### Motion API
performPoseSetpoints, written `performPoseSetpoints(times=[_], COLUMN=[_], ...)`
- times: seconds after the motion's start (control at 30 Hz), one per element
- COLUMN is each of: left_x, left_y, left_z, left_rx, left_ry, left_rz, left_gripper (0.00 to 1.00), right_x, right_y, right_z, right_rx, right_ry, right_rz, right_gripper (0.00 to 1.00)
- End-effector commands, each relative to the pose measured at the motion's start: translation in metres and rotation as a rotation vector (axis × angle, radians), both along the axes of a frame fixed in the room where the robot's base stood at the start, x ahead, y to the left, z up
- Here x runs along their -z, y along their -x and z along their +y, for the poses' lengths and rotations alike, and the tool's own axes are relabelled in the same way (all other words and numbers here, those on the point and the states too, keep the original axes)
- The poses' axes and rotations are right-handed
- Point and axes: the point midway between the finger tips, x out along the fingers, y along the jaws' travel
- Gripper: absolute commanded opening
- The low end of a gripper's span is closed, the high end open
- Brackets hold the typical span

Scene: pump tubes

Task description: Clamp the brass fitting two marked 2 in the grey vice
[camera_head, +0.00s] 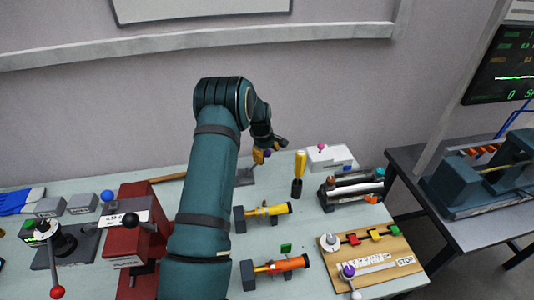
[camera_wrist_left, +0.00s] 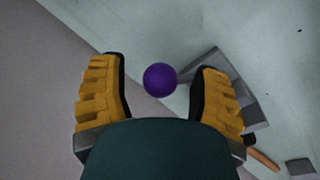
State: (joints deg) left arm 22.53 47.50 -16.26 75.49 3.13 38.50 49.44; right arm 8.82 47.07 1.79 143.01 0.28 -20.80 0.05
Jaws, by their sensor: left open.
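My left gripper (camera_head: 263,154) is at the far side of the bench, beyond the big dark teal arm. In the left wrist view its two yellow fingers (camera_wrist_left: 160,72) are apart. A purple ball (camera_wrist_left: 160,80) shows between the fingers, not visibly gripped. A grey angular piece (camera_wrist_left: 212,88), partly hidden by the right-hand finger, lies beside the ball. In the head view a small grey piece (camera_head: 245,176) stands just below the gripper; I cannot tell whether it is the grey vice. I cannot make out a brass fitting marked 2. My right gripper is not in view.
A red machine (camera_head: 137,228) stands left of my arm. Yellow (camera_head: 266,210) and orange (camera_head: 282,264) cylinders lie right of it. A yellow-handled tool (camera_head: 300,162), a tube rack (camera_head: 352,190) and a lever board (camera_head: 393,246) stand farther right. A wall closes off the back.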

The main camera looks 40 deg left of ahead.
Motion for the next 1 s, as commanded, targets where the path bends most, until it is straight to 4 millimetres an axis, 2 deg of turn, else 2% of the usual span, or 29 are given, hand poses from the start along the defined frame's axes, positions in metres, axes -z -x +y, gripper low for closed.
performPoseSetpoints(times=[0.13, 0.27, 0.3, 0.77, 1.0], left_x=[0.0, 0.0, 0.0, 0.0, -0.003], left_y=[0.0, 0.0, 0.0, 0.0, 0.005], left_z=[0.0, 0.0, 0.0, 0.001, 0.012], left_rx=[0.0, 0.0, 0.0, 0.0, -0.006], left_ry=[0.0, 0.0, 0.0, 0.004, 0.049], left_rz=[0.0, 0.0, 0.0, -0.006, -0.064], left_gripper=[0.61, 0.16, 0.02, 0.0, 0.0], right_x=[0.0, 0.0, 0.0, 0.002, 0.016], right_y=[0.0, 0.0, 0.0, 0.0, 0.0], right_z=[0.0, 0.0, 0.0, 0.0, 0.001], right_rx=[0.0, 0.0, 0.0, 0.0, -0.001], right_ry=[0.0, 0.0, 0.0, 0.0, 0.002], right_rz=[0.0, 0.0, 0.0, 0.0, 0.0], right_gripper=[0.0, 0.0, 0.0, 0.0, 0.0])
